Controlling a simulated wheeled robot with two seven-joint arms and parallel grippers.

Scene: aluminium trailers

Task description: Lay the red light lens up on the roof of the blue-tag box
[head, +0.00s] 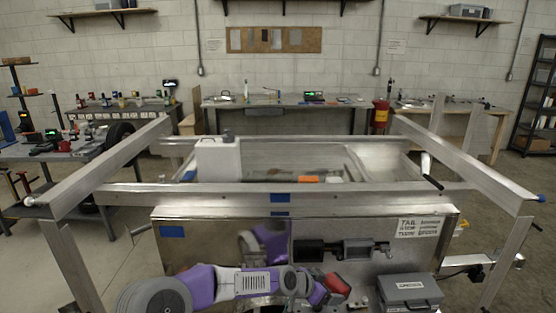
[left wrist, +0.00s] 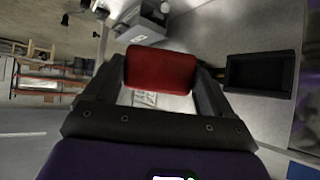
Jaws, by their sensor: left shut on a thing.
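My left gripper (head: 318,286) is low in front of a wide aluminium box (head: 400,222). It is shut on the red light lens (head: 336,284). In the left wrist view the red lens (left wrist: 160,70) sits between the two dark fingers, its broad face showing. The aluminium box has a blue tag (head: 172,232) at the upper left of its front. The lens is below the box's top edge and apart from its roof. A frame rail (head: 370,194) crosses near that top edge and partly hides the roof. My right gripper is not in view.
A black holder (head: 340,250) sticks out from the box front; a dark tray (left wrist: 262,70) shows in the wrist view. A grey case (head: 410,290) is at lower right. A white canister (head: 218,158) and an orange item (head: 308,179) are behind the rail.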

